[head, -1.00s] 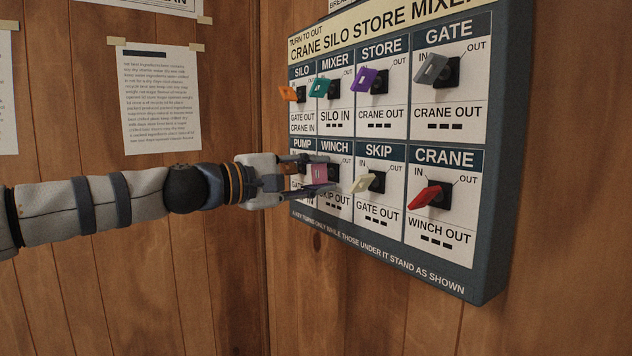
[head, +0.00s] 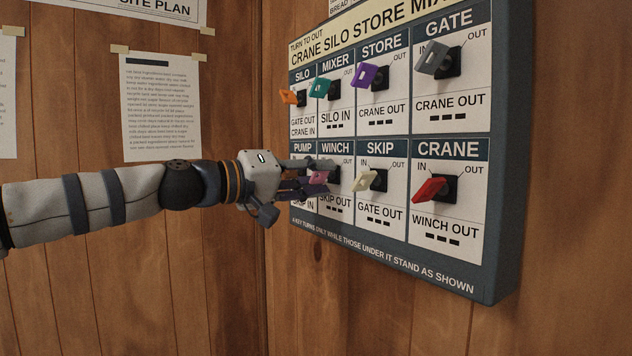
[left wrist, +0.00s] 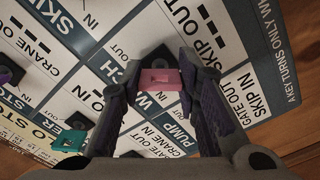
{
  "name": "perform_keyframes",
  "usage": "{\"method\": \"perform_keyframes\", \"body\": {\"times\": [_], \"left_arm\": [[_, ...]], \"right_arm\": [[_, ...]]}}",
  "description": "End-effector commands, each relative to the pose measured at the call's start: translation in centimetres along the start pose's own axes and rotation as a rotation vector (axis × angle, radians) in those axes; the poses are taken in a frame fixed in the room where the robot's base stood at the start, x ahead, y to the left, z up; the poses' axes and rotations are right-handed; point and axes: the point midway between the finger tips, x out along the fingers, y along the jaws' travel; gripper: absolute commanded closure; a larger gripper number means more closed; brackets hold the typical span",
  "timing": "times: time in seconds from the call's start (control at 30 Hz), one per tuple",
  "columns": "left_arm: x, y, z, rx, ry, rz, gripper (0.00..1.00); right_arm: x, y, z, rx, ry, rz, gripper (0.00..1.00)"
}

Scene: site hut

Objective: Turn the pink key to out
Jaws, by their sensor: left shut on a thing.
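The pink key (head: 318,177) sits in the WINCH lock on the key panel (head: 478,225), in its lower row. My left gripper (head: 316,178) has come in from the left and is shut on the pink key, with one finger above and one below it in the head view. The left wrist view shows the pink key (left wrist: 160,79) between the two fingertips (left wrist: 163,82). The gripper covers most of the PUMP space and part of WINCH, so I cannot tell exactly which mark the key points to. My right gripper is out of view.
Beside WINCH are the cream SKIP key (head: 365,181) and the red CRANE key (head: 430,189). Above are orange SILO (head: 288,97), teal MIXER (head: 320,88), purple STORE (head: 366,76) and grey GATE (head: 433,57) keys. The wooden wall below the panel is clear.

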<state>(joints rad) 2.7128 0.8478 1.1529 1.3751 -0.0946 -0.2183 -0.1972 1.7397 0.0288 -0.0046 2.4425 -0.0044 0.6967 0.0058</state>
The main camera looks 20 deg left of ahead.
Motion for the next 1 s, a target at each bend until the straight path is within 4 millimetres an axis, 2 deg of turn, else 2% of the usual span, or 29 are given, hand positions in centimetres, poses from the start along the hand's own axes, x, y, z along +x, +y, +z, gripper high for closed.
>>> {"method": "perform_keyframes", "body": {"times": [0.67,0.7,0.77,0.8,1.0], "left_arm": [[-0.02,0.02,-0.11,0.062,0.003,0.000,0.98],[-0.02,0.02,-0.11,0.062,0.003,0.000,0.68],[-0.02,0.02,-0.11,0.061,0.003,0.000,0.55],[-0.02,0.02,-0.10,0.061,0.002,0.000,0.50],[-0.01,0.01,-0.05,0.060,0.001,0.000,0.50]], "right_arm": [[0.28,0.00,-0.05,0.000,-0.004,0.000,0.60],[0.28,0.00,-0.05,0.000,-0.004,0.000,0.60],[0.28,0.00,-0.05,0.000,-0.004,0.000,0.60],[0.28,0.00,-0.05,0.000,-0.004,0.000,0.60],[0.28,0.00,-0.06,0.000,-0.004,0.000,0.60]]}}
